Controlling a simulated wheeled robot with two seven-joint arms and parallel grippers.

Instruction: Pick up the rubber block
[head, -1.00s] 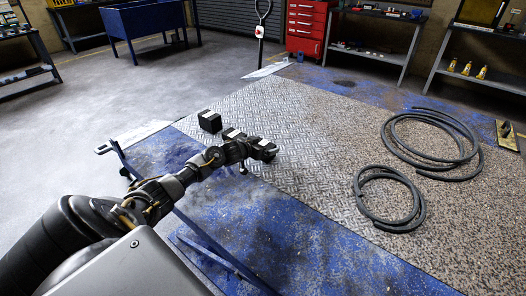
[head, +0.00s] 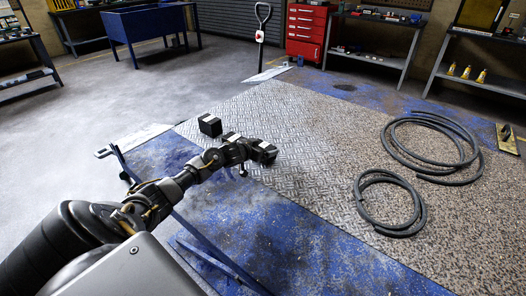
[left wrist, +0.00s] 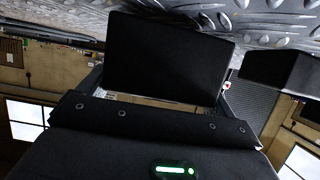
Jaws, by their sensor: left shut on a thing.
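A black rubber block (left wrist: 168,58) fills the space between the two fingers of my left gripper in the left wrist view. My left gripper (head: 262,152) is shut on this block, low over the tread-plate surface. In the head view the arm and gripper largely hide the held block, and I cannot tell whether it touches the plate. A dark block also shows at the right of the left wrist view (left wrist: 281,70). My right gripper is not in view.
The tread plate (head: 265,112) borders a speckled brown floor area. Two coiled dark hoses lie to the right, one large (head: 432,147) and one smaller (head: 390,203). A blue frame (head: 185,222) runs beside my arm. A red cabinet (head: 306,33) and workbenches stand behind.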

